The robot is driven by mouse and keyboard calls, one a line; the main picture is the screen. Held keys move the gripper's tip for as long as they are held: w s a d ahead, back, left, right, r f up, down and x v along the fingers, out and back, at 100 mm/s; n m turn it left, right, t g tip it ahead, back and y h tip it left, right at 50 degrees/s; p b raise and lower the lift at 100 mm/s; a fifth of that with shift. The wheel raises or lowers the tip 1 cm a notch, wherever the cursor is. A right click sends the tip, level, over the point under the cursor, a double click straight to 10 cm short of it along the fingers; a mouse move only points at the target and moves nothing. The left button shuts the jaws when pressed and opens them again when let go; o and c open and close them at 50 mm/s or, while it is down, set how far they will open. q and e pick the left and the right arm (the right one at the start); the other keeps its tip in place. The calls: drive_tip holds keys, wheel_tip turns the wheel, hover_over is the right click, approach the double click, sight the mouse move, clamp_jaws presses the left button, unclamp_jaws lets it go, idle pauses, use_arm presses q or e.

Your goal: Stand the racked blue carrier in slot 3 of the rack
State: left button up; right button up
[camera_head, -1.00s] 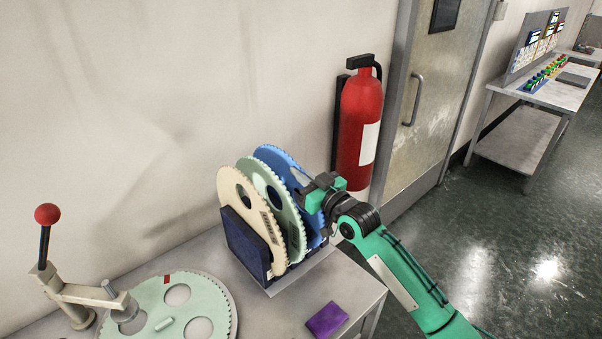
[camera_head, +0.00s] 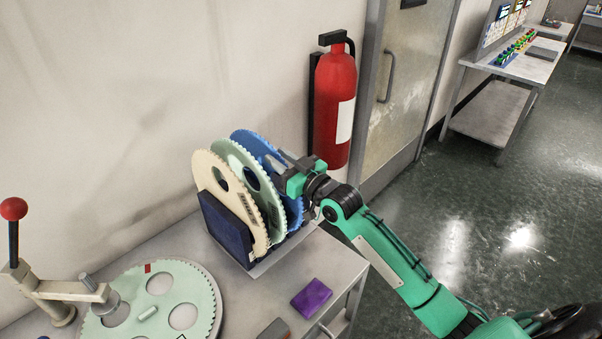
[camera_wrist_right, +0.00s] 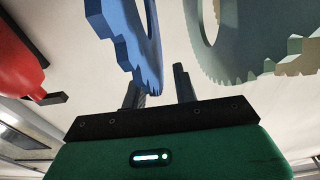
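The blue carrier (camera_head: 245,138), a toothed disc with holes, stands upright as the rearmost disc in the dark blue rack (camera_head: 226,232). A mint carrier (camera_head: 230,152) and a cream carrier (camera_head: 209,167) stand in front of it. My right gripper (camera_head: 284,160) is at the blue carrier's right edge. In the right wrist view, the gripper (camera_wrist_right: 159,88) has its fingers apart. The blue carrier's toothed rim (camera_wrist_right: 140,50) hangs between or just beyond them, with a gap to the right finger. The slot bottoms are hidden. My left gripper is out of view.
A lapping machine with a mint plate (camera_head: 190,290) and a red-knobbed lever (camera_head: 14,210) is at left. A purple block (camera_head: 312,297) and a grey block (camera_head: 274,330) lie on the table. A fire extinguisher (camera_head: 334,105) hangs on the wall behind the rack.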

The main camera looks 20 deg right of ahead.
drive_tip(key=b+v, duration=0.3)
drive_tip(key=v, duration=0.9)
drive_tip(key=shift+s+d, duration=0.2)
drive_tip(key=shift+s, duration=0.05)
